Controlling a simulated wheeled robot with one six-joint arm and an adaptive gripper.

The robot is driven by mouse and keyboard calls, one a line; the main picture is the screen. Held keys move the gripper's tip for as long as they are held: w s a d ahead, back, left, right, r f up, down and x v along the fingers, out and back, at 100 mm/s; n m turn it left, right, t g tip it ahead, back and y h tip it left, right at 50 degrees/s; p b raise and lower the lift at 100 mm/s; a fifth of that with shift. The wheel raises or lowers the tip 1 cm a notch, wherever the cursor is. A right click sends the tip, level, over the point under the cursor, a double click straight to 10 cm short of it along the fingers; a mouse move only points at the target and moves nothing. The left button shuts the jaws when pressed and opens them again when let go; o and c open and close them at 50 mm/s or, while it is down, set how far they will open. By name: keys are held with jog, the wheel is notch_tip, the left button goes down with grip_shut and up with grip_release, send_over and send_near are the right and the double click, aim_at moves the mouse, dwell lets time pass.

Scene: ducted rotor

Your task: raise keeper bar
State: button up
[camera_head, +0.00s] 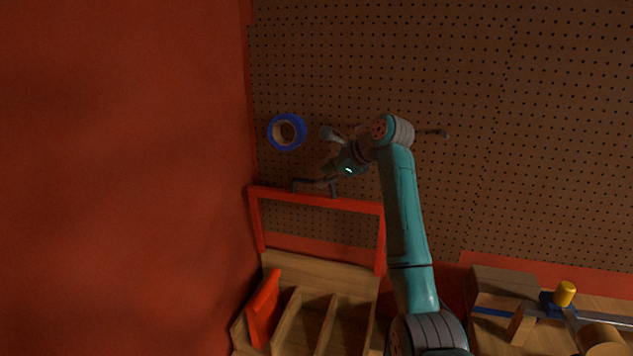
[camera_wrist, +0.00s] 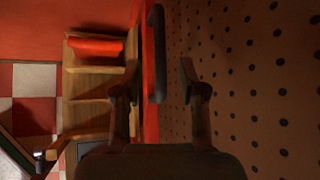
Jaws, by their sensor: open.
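The keeper bar appears to be the red frame (camera_head: 352,206) that stands upright over a wooden rack, in front of the pegboard. It has a dark handle (camera_head: 313,184) on its top rail. In the wrist view the handle (camera_wrist: 156,55) shows as a dark bar, with the red rail (camera_wrist: 150,112) behind it. My gripper (camera_head: 326,180) is just above the top rail, close to the handle. In the wrist view my gripper (camera_wrist: 161,72) is open, with one finger on each side of the handle. I cannot tell whether either finger touches it.
The wooden rack (camera_head: 333,318) below has slots and holds a red piece (camera_head: 264,306). A blue tape roll (camera_head: 287,132) hangs on the pegboard (camera_head: 500,120). A red wall (camera_head: 120,170) closes the left. A bench with a yellow knob (camera_head: 565,292) stands at lower right.

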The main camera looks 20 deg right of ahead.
jog(key=v, duration=0.6)
jog(key=shift+s+r, duration=0.2)
jog(key=shift+s, duration=0.1)
